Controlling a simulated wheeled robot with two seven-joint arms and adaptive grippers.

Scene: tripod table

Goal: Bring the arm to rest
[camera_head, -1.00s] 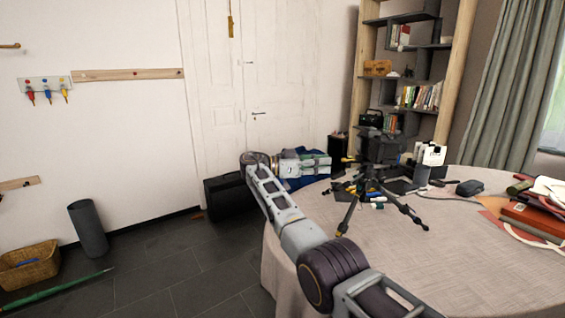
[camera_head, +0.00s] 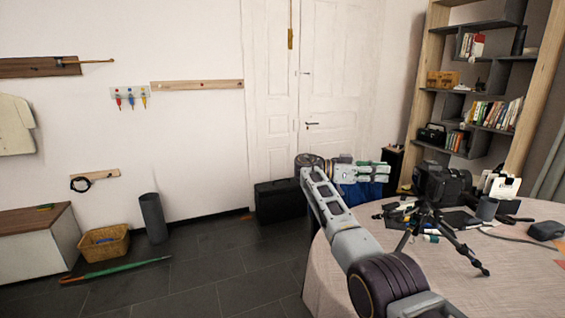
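My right arm reaches in from the lower right, across the left edge of the round table (camera_head: 340,285). Its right gripper (camera_head: 385,172) points right, beyond the table's far left edge, in front of something blue. The fingers are small and I cannot tell whether they are apart; no held object is visible. A black camera (camera_head: 440,184) sits on a small black tripod (camera_head: 425,222) standing on the table, to the right of the gripper. My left gripper is not in view.
Small items, a dark mug (camera_head: 487,208) and a white-and-black object (camera_head: 500,184) lie around the tripod. A black case (camera_head: 280,201) stands by the wall. A wicker basket (camera_head: 104,243) and green umbrella (camera_head: 115,270) are on the floor.

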